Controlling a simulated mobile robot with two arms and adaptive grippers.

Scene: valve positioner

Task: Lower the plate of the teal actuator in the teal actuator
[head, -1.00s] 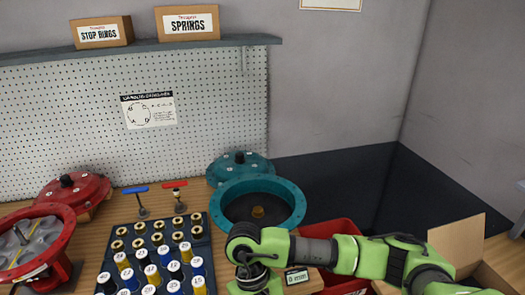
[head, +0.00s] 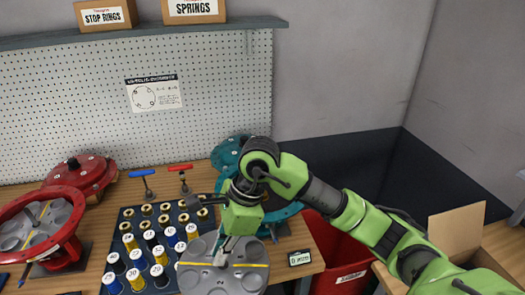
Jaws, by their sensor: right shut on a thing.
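My right gripper (head: 226,248) is shut on the grey round plate (head: 248,278), which has several round pads, a yellow stripe and a small N mark. It holds the plate at the front of the bench, lower left of the teal actuator (head: 291,211). The bottom of the plate is cut off by the picture edge. The teal actuator is an open round housing, mostly hidden behind my right arm and gripper. A teal cover (head: 226,152) stands behind it, partly hidden. My left gripper is not in view.
A dark tray (head: 128,213) of brass cups and numbered springs lies left of the plate. A red actuator (head: 68,205) with its own plate and a red cover (head: 80,172) are at the left. A gauge (head: 299,257), red bin (head: 338,245) and cardboard box (head: 458,232) are right.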

